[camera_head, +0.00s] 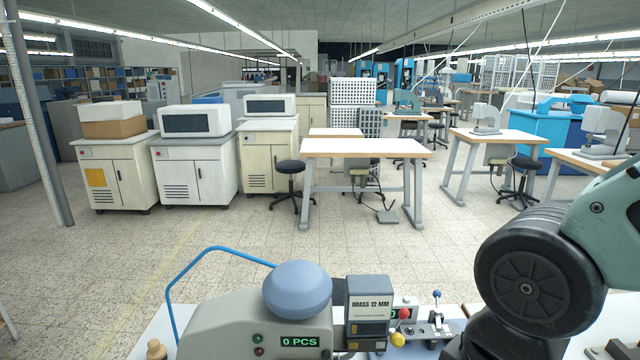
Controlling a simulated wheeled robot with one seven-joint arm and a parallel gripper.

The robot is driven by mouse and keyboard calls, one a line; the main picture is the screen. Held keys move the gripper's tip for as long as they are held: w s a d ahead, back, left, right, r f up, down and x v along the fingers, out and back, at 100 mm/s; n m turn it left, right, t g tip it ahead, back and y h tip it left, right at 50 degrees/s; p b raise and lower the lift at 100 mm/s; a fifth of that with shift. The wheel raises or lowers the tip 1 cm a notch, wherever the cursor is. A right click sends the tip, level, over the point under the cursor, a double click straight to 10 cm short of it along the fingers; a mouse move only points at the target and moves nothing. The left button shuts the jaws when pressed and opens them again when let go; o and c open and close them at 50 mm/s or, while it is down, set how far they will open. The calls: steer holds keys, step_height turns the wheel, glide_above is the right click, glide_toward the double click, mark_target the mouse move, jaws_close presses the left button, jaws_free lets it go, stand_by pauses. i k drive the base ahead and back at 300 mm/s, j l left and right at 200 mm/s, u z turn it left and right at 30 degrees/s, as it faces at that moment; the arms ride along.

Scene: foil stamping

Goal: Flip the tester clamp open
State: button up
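A small metal fixture with an upright lever and a blue knob (437,294), which looks like the tester clamp, stands on the bench at the lower middle right. Its lever points up; I cannot tell whether its jaw is open or shut. A red ball knob (404,314) and a yellow ball knob (398,340) are just left of it. A small green display, partly hidden, shows behind the red knob. My arm's dark joint and pale green link fill the right side, close to the fixture in the picture. My gripper is not in view.
A grey machine (225,325) with a "0 PCS" display and blue-grey dome (297,289) stands left of the fixture. A box marked "BRASS 12 MM" (369,298) stands between them. A blue tube (205,252) arches at left. Open floor and worktables (365,148) lie beyond.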

mark_target(437, 311)
steer(key=k+l+u, duration=0.25)
steer(key=l, duration=0.3)
steer(key=k+l+u, duration=0.25)
steer(key=k+l, duration=0.25)
